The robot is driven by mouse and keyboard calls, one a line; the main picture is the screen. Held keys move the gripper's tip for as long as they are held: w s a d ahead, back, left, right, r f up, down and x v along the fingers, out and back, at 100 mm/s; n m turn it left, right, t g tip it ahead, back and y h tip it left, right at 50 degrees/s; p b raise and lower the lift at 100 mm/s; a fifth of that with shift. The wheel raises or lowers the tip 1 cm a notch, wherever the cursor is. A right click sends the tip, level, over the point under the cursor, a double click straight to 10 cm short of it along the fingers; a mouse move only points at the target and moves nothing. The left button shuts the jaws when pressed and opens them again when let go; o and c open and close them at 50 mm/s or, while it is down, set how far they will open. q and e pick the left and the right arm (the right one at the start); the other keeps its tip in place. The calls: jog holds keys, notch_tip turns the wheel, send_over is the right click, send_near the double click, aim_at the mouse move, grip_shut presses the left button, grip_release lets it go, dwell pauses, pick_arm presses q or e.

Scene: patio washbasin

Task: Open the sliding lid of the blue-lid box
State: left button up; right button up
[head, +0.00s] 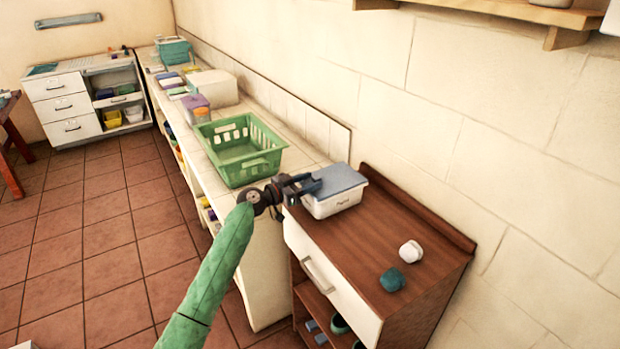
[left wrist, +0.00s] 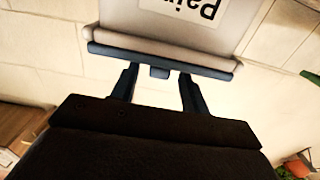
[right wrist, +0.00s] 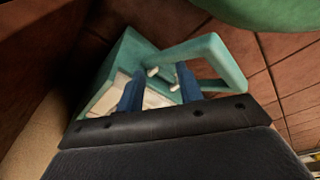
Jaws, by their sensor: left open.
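The blue-lid box (head: 333,205) is a white box with a flat grey-blue lid (head: 340,179) and a printed label. It stands on the brown wooden cabinet top, near its left end. My left gripper (head: 311,185) is open at the lid's near left edge. In the left wrist view the box (left wrist: 165,30) appears upside down. The lid's blue rim (left wrist: 160,55) and a small tab (left wrist: 159,72) lie just beyond and between the left fingertips (left wrist: 158,76). Contact is unclear. The lid looks closed. My right gripper (right wrist: 158,75) shows only in its wrist view, fingers apart.
A green basket (head: 238,151) stands on the tiled counter left of the box. A white object (head: 411,251) and a teal one (head: 392,280) lie on the cabinet top (head: 400,215); the wood between is clear. A teal handled container (right wrist: 205,55) is beyond the right fingers.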

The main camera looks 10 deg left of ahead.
pick_arm(q)
jog(key=shift+w+d, duration=0.2)
jog(key=shift+d, duration=0.05)
pick_arm(e)
jog(key=shift+s+d+f, duration=0.2)
jog(key=shift+s+f, duration=0.05)
jog(key=shift+f, duration=0.05)
pick_arm(q)
grip_shut()
pick_arm(e)
jog(key=shift+d, duration=0.15)
jog(key=shift+f, duration=0.15)
